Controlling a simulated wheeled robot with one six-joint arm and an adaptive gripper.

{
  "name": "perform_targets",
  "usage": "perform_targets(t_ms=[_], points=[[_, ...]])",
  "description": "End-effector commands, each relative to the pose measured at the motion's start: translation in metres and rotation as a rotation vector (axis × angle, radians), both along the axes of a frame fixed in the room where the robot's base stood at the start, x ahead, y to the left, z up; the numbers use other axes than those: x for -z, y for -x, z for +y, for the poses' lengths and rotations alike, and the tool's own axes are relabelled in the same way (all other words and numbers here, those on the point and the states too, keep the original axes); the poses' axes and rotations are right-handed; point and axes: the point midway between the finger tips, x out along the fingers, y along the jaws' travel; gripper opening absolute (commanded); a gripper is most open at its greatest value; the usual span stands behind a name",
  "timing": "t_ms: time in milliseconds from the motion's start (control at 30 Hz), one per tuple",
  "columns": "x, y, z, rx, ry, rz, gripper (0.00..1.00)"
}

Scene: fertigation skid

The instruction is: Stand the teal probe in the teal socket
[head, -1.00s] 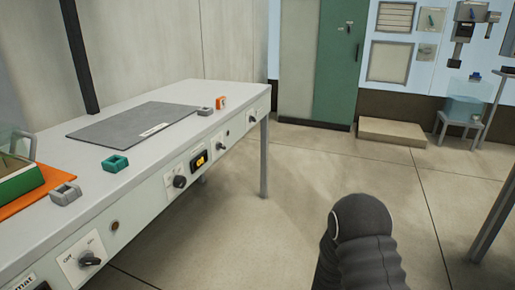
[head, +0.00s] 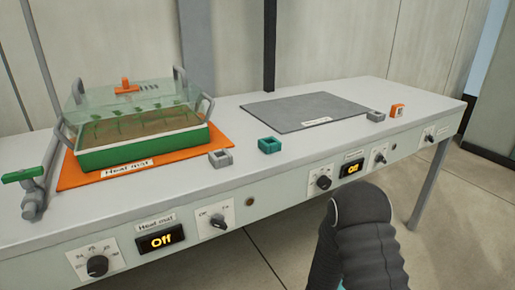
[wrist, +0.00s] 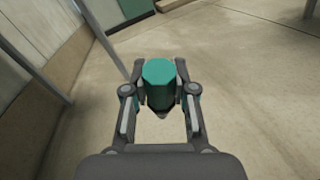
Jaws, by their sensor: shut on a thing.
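The teal socket (head: 269,145) is a small open block on the front part of the bench, between the orange mat and the dark grey mat. In the wrist view my gripper (wrist: 160,106) is shut on the teal probe (wrist: 158,72), whose flat many-sided end faces the camera. Its lower part is partly hidden between the fingers. The gripper is over the floor, away from the bench top. In the head view my arm is at the lower right and hides the gripper, apart from a small teal patch at the bottom edge.
A grey socket (head: 220,158) is left of the teal one, another grey socket (head: 375,115) and an orange block (head: 397,110) are to the right. A clear-lidded green tray (head: 150,145) stands on the orange mat (head: 70,178). A tap (head: 30,190) is at far left. Knobs stick out in front.

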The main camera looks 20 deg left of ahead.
Motion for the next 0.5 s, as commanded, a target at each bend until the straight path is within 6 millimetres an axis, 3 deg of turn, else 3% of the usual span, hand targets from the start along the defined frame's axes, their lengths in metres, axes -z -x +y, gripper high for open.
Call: perform_targets(t_ms=[133, 233, 500], points=[[-0.030, -0.049, -0.005, 0.002, -0.019, 0.042, 0.00], [-0.069, -0.085, 0.003, -0.062, -0.026, 0.090, 0.00], [-0.175, -0.130, 0.025, -0.287, -0.022, 0.182, 0.00]])
